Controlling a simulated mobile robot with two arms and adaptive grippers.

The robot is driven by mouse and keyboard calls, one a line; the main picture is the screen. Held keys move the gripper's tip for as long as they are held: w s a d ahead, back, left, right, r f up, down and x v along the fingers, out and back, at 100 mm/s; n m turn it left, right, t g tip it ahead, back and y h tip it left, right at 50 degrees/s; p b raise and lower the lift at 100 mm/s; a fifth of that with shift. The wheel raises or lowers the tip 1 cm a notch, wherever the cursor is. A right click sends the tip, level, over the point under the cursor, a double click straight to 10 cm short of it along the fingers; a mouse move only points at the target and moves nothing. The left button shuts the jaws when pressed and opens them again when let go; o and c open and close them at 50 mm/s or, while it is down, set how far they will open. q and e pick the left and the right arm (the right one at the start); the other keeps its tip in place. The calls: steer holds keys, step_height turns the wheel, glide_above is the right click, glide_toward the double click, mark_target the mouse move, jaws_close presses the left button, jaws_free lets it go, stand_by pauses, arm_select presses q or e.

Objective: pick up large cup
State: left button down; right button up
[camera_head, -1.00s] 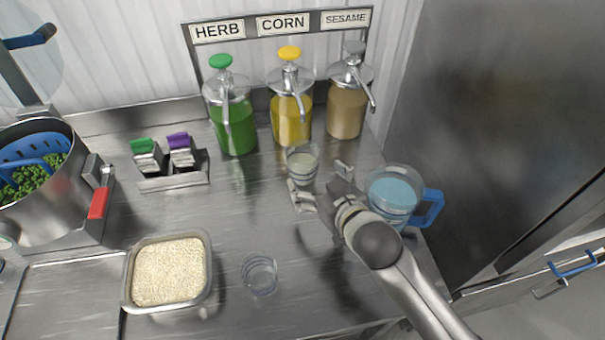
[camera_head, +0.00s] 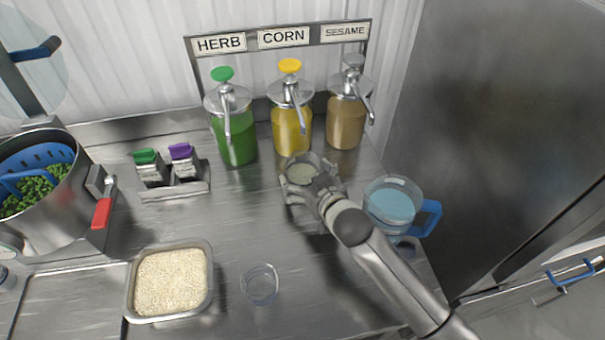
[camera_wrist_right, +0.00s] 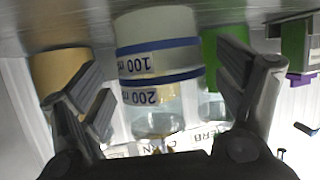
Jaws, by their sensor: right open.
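The large cup (camera_head: 299,172) is clear, holds something pale, and stands upright on the counter below the corn dispenser. In the right wrist view the cup (camera_wrist_right: 158,65) appears upside down, with blue bands marked 100 and 200. My right gripper (camera_head: 312,183) is at the cup, its open fingers reaching to either side of it. In the right wrist view the open right gripper (camera_wrist_right: 163,80) has the cup between its fingers; I cannot tell whether they touch it. Part of the cup is hidden behind the gripper. My left gripper is not in view.
Herb (camera_head: 235,140), corn (camera_head: 291,130) and sesame (camera_head: 345,125) dispensers stand close behind the cup. A blue-handled measuring jug (camera_head: 392,207) is beside my right arm. A smaller clear cup (camera_head: 260,286) and a rice tray (camera_head: 210,287) are in front. The counter's middle is clear.

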steer(key=shift+x, duration=1.2)
steer(key=c, duration=1.1)
steer(key=shift+c, duration=0.9)
steer(key=shift+r, duration=0.15)
